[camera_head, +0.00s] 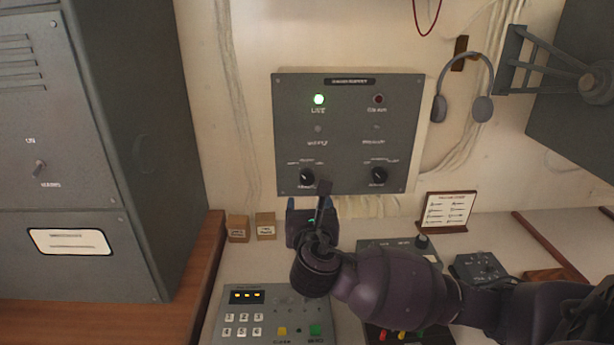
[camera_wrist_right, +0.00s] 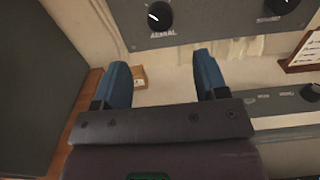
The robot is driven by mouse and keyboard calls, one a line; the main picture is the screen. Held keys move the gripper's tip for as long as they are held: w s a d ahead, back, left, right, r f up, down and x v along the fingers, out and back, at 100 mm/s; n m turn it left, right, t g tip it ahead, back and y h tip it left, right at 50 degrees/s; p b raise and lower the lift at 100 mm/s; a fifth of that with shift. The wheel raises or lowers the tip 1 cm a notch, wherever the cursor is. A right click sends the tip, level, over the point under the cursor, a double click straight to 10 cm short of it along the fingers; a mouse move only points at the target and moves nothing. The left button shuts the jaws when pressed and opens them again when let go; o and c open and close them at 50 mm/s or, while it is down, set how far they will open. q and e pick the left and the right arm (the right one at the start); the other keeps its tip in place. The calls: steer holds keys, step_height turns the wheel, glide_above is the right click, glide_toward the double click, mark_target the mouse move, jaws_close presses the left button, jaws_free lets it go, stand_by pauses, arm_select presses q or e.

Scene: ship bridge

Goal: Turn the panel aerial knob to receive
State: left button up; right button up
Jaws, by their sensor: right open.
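The grey wall panel (camera_head: 349,130) carries two black knobs along its lower edge. The left one is the aerial knob (camera_head: 307,176), whose label reads "AERIAL" in the right wrist view, where the knob (camera_wrist_right: 160,16) shows at the top. Its pointer setting is too small to read surely. My right gripper (camera_head: 308,207) is just below the panel, under the aerial knob and apart from it. In the right wrist view its two blue fingers (camera_wrist_right: 161,66) stand wide apart with nothing between them. My left gripper is not in view.
The second knob (camera_head: 379,176) sits to the right on the panel. A green lamp (camera_head: 319,99) is lit above. Small boxes (camera_head: 238,228), a keypad unit (camera_head: 265,315) and a framed card (camera_head: 446,212) stand on the desk. A grey cabinet (camera_head: 140,130) rises at left.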

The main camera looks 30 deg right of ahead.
mark_target(308, 180)
steer(key=x, duration=0.9)
steer(key=shift+w+d, duration=0.1)
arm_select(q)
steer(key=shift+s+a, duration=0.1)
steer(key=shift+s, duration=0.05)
arm_select(e)
steer(key=shift+w+d, duration=0.3)
steer(key=shift+w, duration=0.15)
steer(key=shift+c, duration=0.5)
